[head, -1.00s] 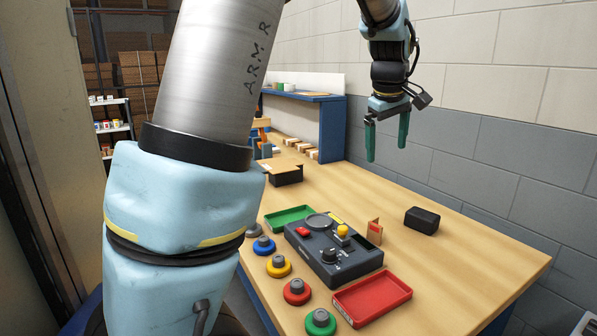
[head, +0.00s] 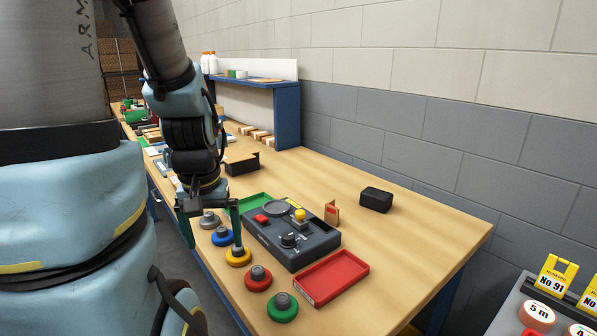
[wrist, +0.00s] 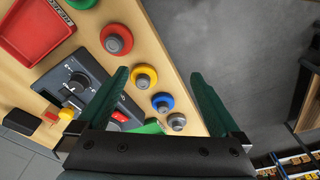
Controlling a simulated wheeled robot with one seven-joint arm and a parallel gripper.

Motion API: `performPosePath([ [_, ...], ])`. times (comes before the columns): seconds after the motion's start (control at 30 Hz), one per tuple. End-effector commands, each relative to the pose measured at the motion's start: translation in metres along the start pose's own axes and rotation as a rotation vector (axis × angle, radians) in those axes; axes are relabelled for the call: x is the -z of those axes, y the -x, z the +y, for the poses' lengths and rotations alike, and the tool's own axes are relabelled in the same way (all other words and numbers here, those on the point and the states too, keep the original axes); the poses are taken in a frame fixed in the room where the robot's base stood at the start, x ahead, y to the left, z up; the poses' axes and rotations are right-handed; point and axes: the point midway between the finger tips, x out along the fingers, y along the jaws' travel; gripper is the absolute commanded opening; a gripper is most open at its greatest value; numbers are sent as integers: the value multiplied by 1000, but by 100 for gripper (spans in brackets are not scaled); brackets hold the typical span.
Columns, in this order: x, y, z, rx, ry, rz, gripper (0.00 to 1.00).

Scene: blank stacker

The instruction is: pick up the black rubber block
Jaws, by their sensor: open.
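The black rubber block (head: 376,199) lies on the wooden table at the right, behind the red tray and near the grey wall. In the wrist view a black block (wrist: 22,120) shows at the left edge, beyond the control box. My gripper (head: 213,246) is open and empty, pointing down by the table's front edge near the round knobs, well to the left of the block. In the wrist view its two green fingers (wrist: 160,103) stand wide apart, with knobs and the table edge showing between them.
A dark control box (head: 290,238) with a yellow-topped knob stands between my gripper and the block. Several coloured knobs (head: 258,278) line the front edge. Table right of the block is clear.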

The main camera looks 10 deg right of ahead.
Motion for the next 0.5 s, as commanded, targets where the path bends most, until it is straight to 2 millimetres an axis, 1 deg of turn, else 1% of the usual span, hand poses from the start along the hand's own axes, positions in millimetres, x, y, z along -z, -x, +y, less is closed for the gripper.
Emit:
performPosePath([
  [0.07, 2, 0, 1, 0, -6, 0, 100],
  [0.17, 16, 0, 5, -1, -52, -2, 100],
  [0.27, 46, -1, 17, -1, -166, -9, 100],
  [0.37, 88, -2, 35, 3, -332, -20, 100],
  [0.4, 105, -2, 44, 6, -404, -25, 100],
  [0.47, 129, -3, 59, 11, -511, -32, 100],
  [0.5, 144, -4, 69, 15, -582, -38, 100],
])
